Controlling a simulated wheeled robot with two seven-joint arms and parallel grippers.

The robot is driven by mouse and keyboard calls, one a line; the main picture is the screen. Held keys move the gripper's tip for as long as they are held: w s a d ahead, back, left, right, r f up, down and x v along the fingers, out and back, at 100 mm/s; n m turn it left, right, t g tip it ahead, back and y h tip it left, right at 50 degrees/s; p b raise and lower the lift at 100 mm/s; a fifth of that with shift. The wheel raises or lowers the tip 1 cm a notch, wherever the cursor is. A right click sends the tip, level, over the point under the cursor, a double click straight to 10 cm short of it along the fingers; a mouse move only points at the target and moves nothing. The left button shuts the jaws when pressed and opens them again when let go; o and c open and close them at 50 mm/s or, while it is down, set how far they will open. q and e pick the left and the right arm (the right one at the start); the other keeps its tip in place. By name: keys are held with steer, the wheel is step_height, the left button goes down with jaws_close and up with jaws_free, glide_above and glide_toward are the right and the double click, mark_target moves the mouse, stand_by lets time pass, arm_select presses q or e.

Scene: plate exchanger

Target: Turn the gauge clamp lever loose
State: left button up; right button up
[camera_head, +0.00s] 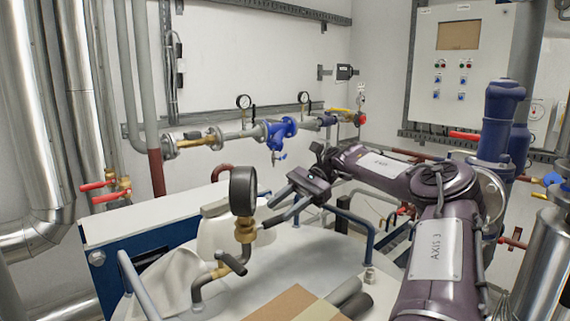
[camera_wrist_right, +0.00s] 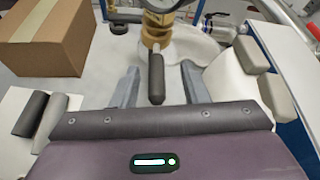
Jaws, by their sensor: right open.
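The black round gauge (camera_head: 243,190) stands upright on a brass fitting (camera_head: 245,230) above a bent pipe. In the right wrist view the gauge is cut by the top edge, with the brass fitting (camera_wrist_right: 155,38) below it. A dark clamp lever (camera_wrist_right: 156,82) extends from the fitting towards my right gripper. My right gripper (camera_head: 271,211) is open beside the fitting. In the wrist view its two fingers (camera_wrist_right: 160,69) stand on either side of the lever, with a gap on each side. My left gripper is not in view.
A second dark lever (camera_head: 232,264) sits on a brass valve lower on the pipe. A cardboard box (camera_wrist_right: 47,35) and grey rolls (camera_wrist_right: 40,115) lie close by. Blue rails (camera_head: 350,222) stand behind my gripper. Pipework with small gauges (camera_head: 243,101) runs along the wall.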

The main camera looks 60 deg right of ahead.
step_height(320, 180, up, 18)
steer(key=p, duration=0.2)
steer(key=shift+p, duration=0.35)
stand_by(0.4)
